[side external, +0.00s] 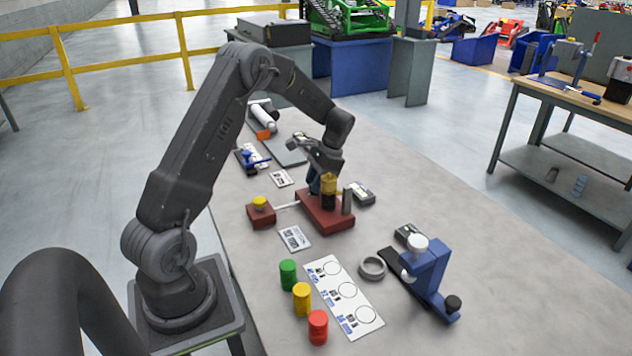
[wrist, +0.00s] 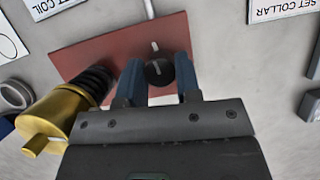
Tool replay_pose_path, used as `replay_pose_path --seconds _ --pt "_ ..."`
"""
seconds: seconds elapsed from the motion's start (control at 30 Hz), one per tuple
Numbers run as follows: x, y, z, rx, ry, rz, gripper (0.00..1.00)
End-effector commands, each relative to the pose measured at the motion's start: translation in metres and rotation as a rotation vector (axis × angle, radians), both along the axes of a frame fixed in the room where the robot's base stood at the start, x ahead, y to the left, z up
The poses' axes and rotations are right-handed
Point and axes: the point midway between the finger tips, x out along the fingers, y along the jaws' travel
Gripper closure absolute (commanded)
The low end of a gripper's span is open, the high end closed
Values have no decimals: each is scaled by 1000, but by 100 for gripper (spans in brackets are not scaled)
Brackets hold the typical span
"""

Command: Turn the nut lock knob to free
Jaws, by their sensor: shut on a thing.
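The black round lock knob (wrist: 159,73) stands on a dark red base plate (wrist: 105,50) in the wrist view, with a pale line on its top. A short pale mark lies on the plate just above it. My gripper (wrist: 160,76) has its blue fingers shut on the knob, one on each side. In the side external view my gripper (side external: 314,186) reaches down at the red base (side external: 318,218), and the knob is hidden there. A yellow cylinder (side external: 329,183) on a black ribbed post stands beside my fingers; the yellow part (wrist: 55,118) also shows in the wrist view.
A pale rod links the base to a small red block (side external: 261,216) with a yellow top. Green, yellow and red cylinders (side external: 302,298) stand by a white card (side external: 345,297). A grey ring (side external: 372,267) and a blue fixture (side external: 428,268) are at the right.

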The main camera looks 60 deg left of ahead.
Motion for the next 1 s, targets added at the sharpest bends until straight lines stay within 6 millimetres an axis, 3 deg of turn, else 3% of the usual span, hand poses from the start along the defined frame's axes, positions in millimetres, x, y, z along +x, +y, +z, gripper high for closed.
replay_pose_path --seconds 0.3,0.83,0.87,1.0 --pt "0 0 1 1 -2 -113 92" --pt "0 0 1 1 -3 -133 92" --pt "0 0 1 1 -3 -133 66" --pt "0 0 1 1 -2 -133 52"
